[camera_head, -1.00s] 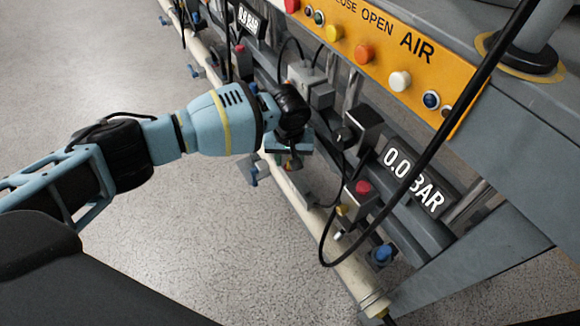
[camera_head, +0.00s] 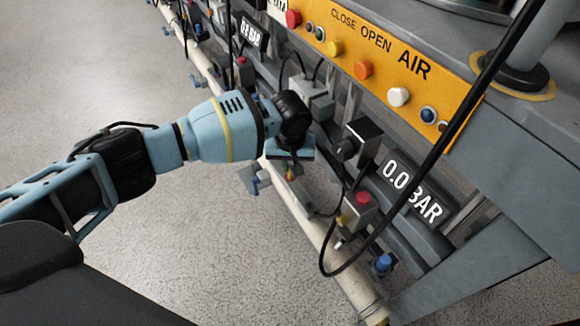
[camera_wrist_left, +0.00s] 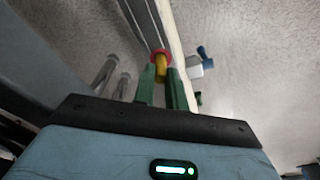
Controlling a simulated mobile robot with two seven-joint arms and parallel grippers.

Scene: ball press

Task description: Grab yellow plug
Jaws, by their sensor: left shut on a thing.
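The yellow plug (camera_wrist_left: 161,66) sits between the green fingers of my left gripper (camera_wrist_left: 161,76) in the left wrist view, with a red ring around its far end. The gripper is shut on it. In the head view my left gripper (camera_head: 290,166) points down beside the press's lower pipework, and a bit of the yellow plug (camera_head: 290,176) shows under it. The wrist hides most of the fingers there. I cannot tell whether the plug still touches any fitting. My right gripper is in neither view.
A yellow control panel (camera_head: 385,85) with coloured buttons runs along the press above the gripper. A 0.0 BAR display (camera_head: 412,192), a red button (camera_head: 363,198) and a hanging black cable (camera_head: 440,140) are to the right. A pale pipe (camera_head: 335,262) runs below. Open floor lies left.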

